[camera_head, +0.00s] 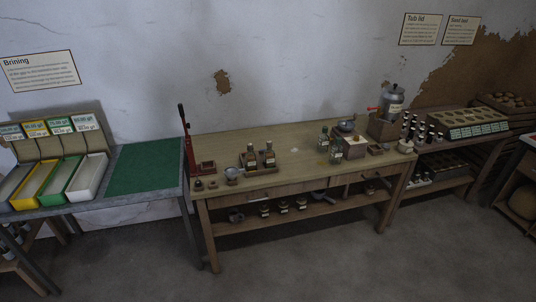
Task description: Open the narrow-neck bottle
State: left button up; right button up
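Several small dark glass bottles with pale labels stand upright on the wooden table (290,143). One bottle (269,156) and another bottle (250,158) stand in a small wooden holder left of the table's middle. A third bottle (336,152) stands farther right, with one more beside it. They are too small to tell which is the narrow-neck bottle or how each is closed. Neither of my grippers is in view.
A red lever press (187,150) stands at the table's left end. A metal vessel (392,100) stands on a wooden block at the right. Left is a green mat (148,165) beside coloured trays. Grey floor (300,255) in front is clear.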

aim_at(269, 154)
jog(key=z, duration=1.75)
jog(key=i, duration=3.45)
jog(key=u, duration=2.45)
